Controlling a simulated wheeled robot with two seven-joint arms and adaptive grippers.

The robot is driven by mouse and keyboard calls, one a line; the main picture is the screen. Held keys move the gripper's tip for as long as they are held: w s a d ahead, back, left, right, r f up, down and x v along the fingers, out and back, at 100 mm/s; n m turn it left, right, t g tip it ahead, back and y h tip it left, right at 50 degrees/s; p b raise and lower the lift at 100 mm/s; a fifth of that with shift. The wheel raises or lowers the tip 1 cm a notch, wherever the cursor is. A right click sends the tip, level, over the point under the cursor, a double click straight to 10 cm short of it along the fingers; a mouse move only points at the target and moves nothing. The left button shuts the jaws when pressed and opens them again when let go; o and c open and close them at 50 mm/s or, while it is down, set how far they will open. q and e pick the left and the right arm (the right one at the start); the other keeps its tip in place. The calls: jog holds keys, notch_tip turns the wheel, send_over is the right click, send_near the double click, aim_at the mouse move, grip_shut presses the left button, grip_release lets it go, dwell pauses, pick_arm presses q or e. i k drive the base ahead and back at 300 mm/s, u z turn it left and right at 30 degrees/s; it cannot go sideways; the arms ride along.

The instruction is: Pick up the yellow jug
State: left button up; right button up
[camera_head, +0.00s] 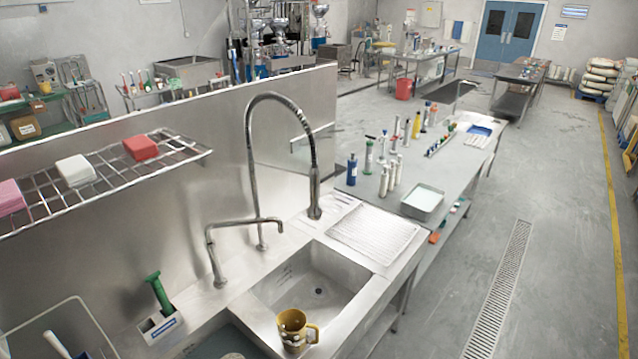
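The yellow jug (293,330) stands upright at the near edge of the sink, low in the middle of the head view. Its handle points right and its open top faces up. The inside looks dark, and I cannot tell what is in it. Its base is close to the picture's bottom part, on or by the metal divider between the two basins. Neither of my grippers shows in this view, and nothing touches the jug that I can see.
The empty sink basin (318,285) lies just behind the jug. A tall curved faucet (251,150) and a lower bent spout (211,245) rise behind it. A green-handled brush (160,293) stands in a holder at left. A wire shelf (110,165) overhangs the left side.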

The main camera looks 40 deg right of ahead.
aim_at(292, 325)
jog(key=k, duration=0.8)
jog(key=z, duration=1.05)
jog(key=i, duration=0.5)
